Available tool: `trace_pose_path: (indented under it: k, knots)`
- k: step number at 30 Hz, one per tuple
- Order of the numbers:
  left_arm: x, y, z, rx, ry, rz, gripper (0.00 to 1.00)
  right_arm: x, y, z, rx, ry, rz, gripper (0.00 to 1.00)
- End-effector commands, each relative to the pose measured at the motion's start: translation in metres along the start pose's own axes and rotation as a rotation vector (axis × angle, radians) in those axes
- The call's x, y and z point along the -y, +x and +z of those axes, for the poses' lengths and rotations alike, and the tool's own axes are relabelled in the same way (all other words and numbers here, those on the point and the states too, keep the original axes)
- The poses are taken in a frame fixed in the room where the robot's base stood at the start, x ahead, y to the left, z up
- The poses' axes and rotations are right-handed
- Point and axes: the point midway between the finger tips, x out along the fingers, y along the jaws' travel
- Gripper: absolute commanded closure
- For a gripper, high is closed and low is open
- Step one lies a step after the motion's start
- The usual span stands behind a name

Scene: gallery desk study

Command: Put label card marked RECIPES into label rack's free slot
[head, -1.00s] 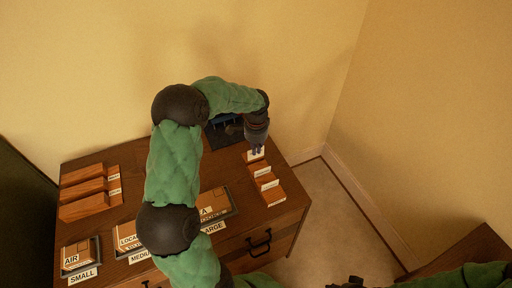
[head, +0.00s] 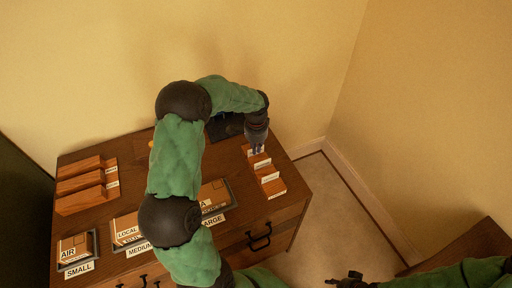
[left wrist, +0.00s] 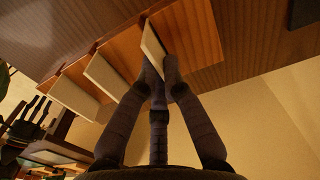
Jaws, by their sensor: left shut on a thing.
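The label rack (head: 277,187) is a reddish-brown wooden block of stepped slots at the right side of the desk. Two white cards stand in it, a middle one (left wrist: 105,76) and an outer one (left wrist: 72,98) in the left wrist view. My left gripper (head: 257,148) is over the rack's far end, shut on a white label card (left wrist: 152,48). The held card is tilted, with its lower edge at or in the end slot; I cannot tell how deep it sits. Its print is not readable. My right gripper (head: 346,279) shows small at the bottom edge.
Parcels in trays labelled SMALL (head: 79,270), MEDIUM and LARGE (head: 213,219) line the desk front, partly behind my left arm. Another wooden rack (head: 84,203) stands at the left. A dark tray (head: 224,127) lies at the back. Walls stand behind and right.

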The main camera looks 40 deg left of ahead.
Motion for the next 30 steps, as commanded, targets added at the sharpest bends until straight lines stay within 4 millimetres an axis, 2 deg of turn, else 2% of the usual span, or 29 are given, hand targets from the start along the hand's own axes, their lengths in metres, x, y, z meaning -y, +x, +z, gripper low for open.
trace_pose_path:
  k: [6,7,9,10,22,26,30]
  knots:
    - [0.0,0.0,0.0,0.0,0.0,0.0,1.0,0.0,0.0,0.0,0.0,0.0,0.0,0.6]
    - [0.0,0.0,0.0,0.0,0.0,0.0,0.86,0.0,0.0,0.0,0.0,0.0,0.0,0.6]
    - [0.0,0.0,0.0,0.0,0.0,0.0,0.66,0.0,0.0,0.0,0.0,0.0,0.0,0.6]
    - [0.0,0.0,0.0,0.0,0.0,0.0,0.64,0.0,0.0,0.0,0.0,0.0,0.0,0.6]
    - [0.001,-0.005,0.0,-0.001,0.0,-0.002,0.64,0.0,0.0,0.0,0.0,0.0,0.0,0.6]
    - [0.001,-0.022,-0.001,-0.003,0.0,-0.004,0.64,0.0,0.0,0.0,0.0,0.0,0.0,0.6]
    - [0.001,-0.049,-0.001,-0.003,0.0,-0.004,0.64,0.0,0.0,0.0,0.0,0.0,0.0,0.6]
